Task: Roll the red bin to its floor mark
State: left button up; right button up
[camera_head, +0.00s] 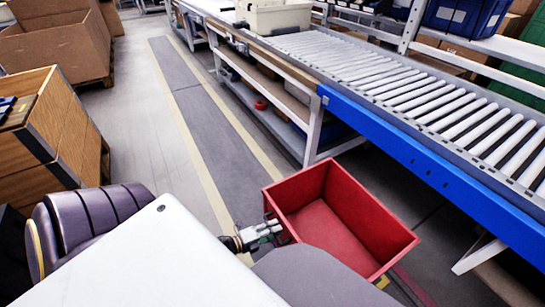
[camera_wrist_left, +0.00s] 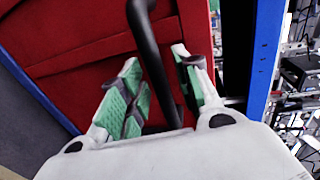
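The red bin (camera_head: 345,218) stands on the floor beside the conveyor in the head view, open at the top and empty. Its red wall (camera_wrist_left: 80,45) fills much of the left wrist view, with a black bar handle (camera_wrist_left: 152,55) in front of it. My left gripper (camera_head: 265,232) is at the bin's near left side. In the wrist view its green-padded fingers (camera_wrist_left: 160,90) are apart, one on each side of the handle, with red showing between pads and bar. A reddish strip (camera_head: 412,286) lies on the floor just past the bin's near right corner. My right gripper is out of view.
A roller conveyor with a blue side rail (camera_head: 430,160) runs close along the bin's right. A workbench (camera_head: 270,85) stands beyond it. A grey floor lane with yellow lines (camera_head: 190,110) is clear. A wooden crate (camera_head: 60,125) stands at left.

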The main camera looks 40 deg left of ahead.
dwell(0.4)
pick_arm(q)
jog(key=v, duration=1.2)
dwell(0.3)
dwell(0.7)
